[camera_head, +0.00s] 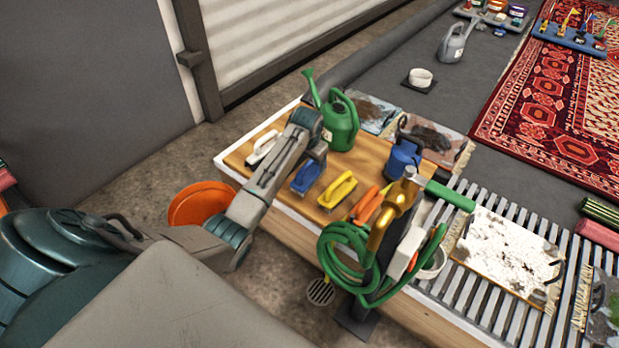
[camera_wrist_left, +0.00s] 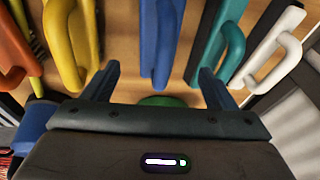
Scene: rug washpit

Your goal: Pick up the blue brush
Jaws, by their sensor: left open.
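The blue brush (camera_head: 305,177) lies on the wooden board between the white brush (camera_head: 263,147) and the yellow brush (camera_head: 337,190). In the left wrist view the blue brush (camera_wrist_left: 160,45) appears between the open fingers of my left gripper (camera_wrist_left: 157,72). Nothing is held. In the head view my left gripper (camera_head: 315,148) is over the board, just behind the blue brush; its fingers are mostly hidden. A teal brush (camera_wrist_left: 213,50) is beside the blue one in the wrist view; my arm hides it in the head view. My right gripper is out of view.
A green watering can (camera_head: 340,122) and a blue container (camera_head: 404,158) stand behind. A brass tap (camera_head: 392,215) with green hose (camera_head: 345,262) rises at the front edge.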

